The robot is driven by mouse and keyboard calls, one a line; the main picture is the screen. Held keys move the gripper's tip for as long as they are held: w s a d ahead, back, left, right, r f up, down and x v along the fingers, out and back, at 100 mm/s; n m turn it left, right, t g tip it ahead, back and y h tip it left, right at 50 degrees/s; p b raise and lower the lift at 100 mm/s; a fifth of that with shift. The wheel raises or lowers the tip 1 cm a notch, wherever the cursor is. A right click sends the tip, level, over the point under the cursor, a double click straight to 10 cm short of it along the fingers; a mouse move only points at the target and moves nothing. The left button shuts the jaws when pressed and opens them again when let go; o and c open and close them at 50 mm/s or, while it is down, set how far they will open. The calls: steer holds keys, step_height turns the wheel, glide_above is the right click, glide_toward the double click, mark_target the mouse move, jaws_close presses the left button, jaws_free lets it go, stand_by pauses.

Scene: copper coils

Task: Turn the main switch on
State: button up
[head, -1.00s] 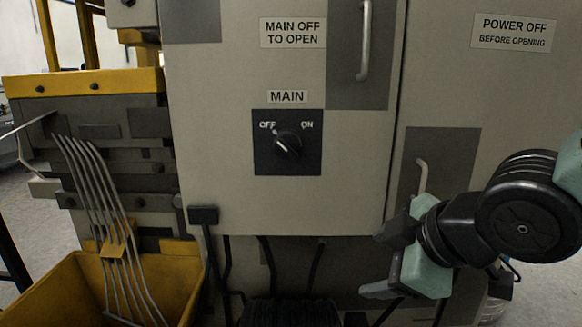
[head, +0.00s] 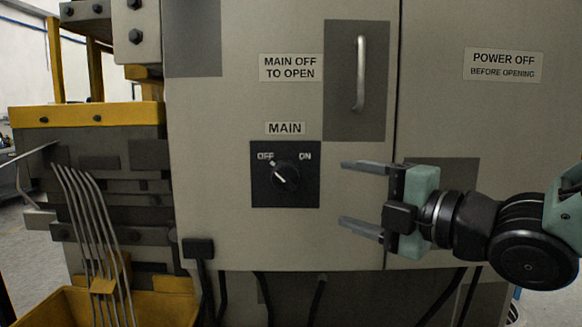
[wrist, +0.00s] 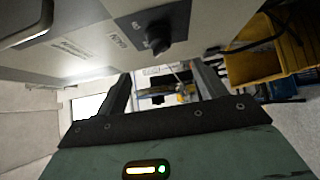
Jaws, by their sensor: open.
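The main switch (head: 285,175) is a black rotary knob on a dark square plate under the MAIN label on the cabinet front. Its white pointer line is turned up-left toward OFF. The switch also shows at the top of the wrist view (wrist: 155,38), with its knob standing out from the panel. My gripper (head: 352,195) is right of the switch plate, its two grey fingers spread one above the other and pointing left. It is open and empty, apart from the switch. The fingers also show in the wrist view (wrist: 162,92), with a gap between them.
A metal door handle (head: 360,75) stands out above my gripper. A yellow bin (head: 60,308) and bent metal tubes (head: 95,230) are at lower left. A black block with a cable (head: 198,248) is at the cabinet's lower left corner. The cabinet front between gripper and switch is clear.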

mark_target(290, 180)
steer(key=p+x, duration=0.8)
steer(key=x, duration=0.5)
steer(key=shift+w+a+p, duration=0.3)
steer(key=shift+p, duration=0.05)
steer(key=c, duration=1)
